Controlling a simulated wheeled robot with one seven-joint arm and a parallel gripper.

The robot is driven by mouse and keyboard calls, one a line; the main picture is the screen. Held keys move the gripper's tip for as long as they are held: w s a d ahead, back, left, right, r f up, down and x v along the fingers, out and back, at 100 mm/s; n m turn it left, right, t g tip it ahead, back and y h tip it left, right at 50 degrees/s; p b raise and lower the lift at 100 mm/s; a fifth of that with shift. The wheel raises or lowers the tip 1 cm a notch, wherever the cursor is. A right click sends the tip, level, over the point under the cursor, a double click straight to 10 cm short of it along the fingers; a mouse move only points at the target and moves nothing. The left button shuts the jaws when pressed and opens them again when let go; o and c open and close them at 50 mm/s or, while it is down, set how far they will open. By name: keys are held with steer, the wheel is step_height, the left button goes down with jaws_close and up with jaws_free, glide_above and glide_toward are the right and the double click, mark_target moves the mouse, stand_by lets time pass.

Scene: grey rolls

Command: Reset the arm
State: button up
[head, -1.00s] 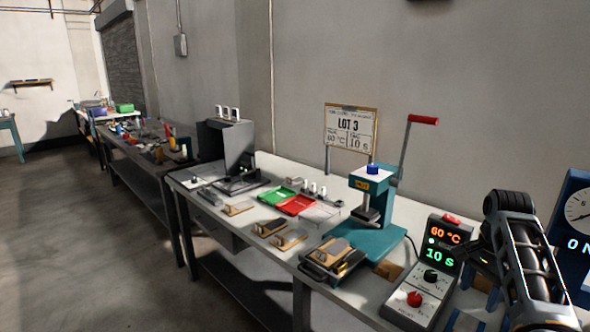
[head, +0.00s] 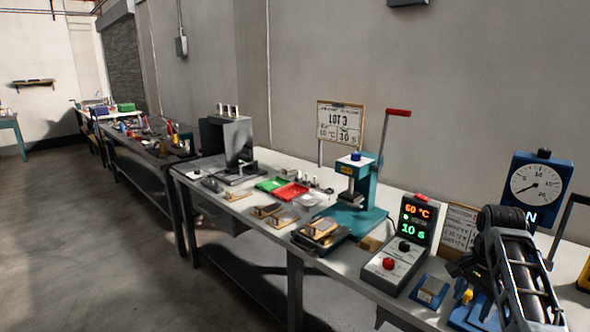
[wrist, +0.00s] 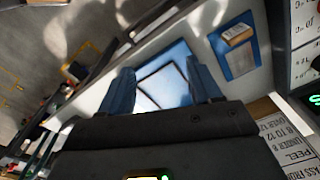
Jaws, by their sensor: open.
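My gripper shows in the wrist view (wrist: 162,90) as two blue fingers spread apart, with nothing between them that I can see held. Beyond the fingers is a blue-framed plate on the bench. In the head view my arm (head: 515,270) is at the lower right, over the right part of the bench; the fingertips are hidden there. My arm stands to the right of the control box (head: 408,250), which reads 60 °C and 10 s.
The floor at left is clear.

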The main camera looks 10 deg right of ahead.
steer(key=s+a+f+n+t+h, duration=0.1)
steer(key=s+a+f+n, duration=0.2)
steer(key=f, duration=0.4)
steer(key=s+a+f+t+h, duration=0.1)
steer(key=s+a+f+t, duration=0.1)
steer(key=s+a+f, duration=0.4)
steer(key=s+a+f+n+t, duration=0.2)
steer(key=s+a+n, duration=0.1)
steer(key=s, duration=0.4)
steer(key=s+a+f+n+t, duration=0.2)
steer(key=s+a+f, duration=0.1)
steer(key=s, duration=0.4)
steer(key=s+a+r+n+t, duration=0.2)
steer(key=s+a+r, duration=0.15)
steer(key=s, duration=0.25)
steer(key=s+a+r+n+t, duration=0.1)
steer(key=s+a+r+n, duration=0.15)
steer(key=s+r, duration=0.3)
steer(key=s+a+r+n+t+y, duration=0.1)
steer(key=s+a+r+t, duration=0.1)
steer(key=s+r, duration=0.3)
steer(key=s+a+r+n+t+y, duration=0.1)
steer(key=s+r, duration=0.5)
steer(key=r, duration=0.6)
steer(key=shift+s+a+r+n+t, duration=0.2)
steer(key=shift+a+n+t, duration=0.25)
steer(key=shift+a+t, duration=0.3)
steer(key=shift+w+d, duration=0.1)
steer(key=shift+c, duration=0.3)
